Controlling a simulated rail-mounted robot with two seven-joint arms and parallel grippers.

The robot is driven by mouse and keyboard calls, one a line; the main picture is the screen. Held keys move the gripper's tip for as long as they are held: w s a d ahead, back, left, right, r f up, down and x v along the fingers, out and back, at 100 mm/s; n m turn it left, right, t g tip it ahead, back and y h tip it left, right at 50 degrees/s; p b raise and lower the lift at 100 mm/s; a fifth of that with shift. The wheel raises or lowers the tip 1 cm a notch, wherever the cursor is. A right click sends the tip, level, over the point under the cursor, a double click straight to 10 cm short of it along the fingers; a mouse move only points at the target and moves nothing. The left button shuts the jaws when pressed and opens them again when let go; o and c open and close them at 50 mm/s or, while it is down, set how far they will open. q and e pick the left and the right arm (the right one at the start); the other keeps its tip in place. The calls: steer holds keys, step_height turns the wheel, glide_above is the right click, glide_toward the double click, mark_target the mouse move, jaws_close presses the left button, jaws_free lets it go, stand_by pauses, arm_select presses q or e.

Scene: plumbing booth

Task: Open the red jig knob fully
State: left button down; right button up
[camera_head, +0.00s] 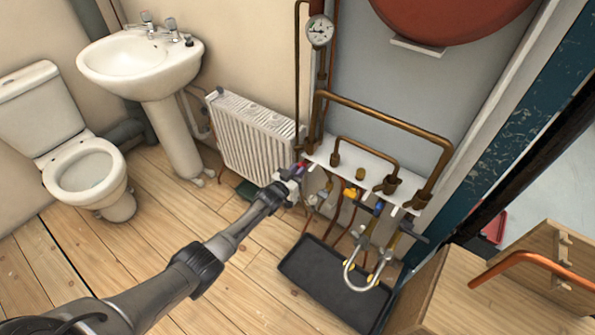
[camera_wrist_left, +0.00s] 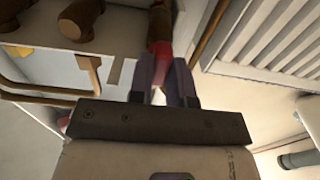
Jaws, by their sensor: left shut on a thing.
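The red jig knob (camera_head: 302,165) is at the left end of the white pipe shelf, partly hidden by my left gripper (camera_head: 292,178). In the left wrist view, a red part of the knob (camera_wrist_left: 160,50) shows just past the fingertips of my left gripper (camera_wrist_left: 163,72). The gripper is shut on the knob, with one finger on each side of it. How far the knob is turned cannot be told. My right gripper is in neither view.
The white shelf (camera_head: 340,164) carries copper pipes (camera_head: 390,122) close right of the knob. A white radiator (camera_head: 252,136) stands just left. A black tray (camera_head: 325,285) lies on the floor below. A sink (camera_head: 140,62) and toilet (camera_head: 85,170) are farther left.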

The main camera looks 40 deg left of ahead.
arm_select(q)
steer(key=c, duration=1.1)
jaws_free()
steer(key=shift+o, duration=0.2)
steer(key=s+p, duration=0.7)
steer(key=s, duration=0.7)
steer(key=shift+d, duration=0.35)
steer(key=shift+w, duration=0.1)
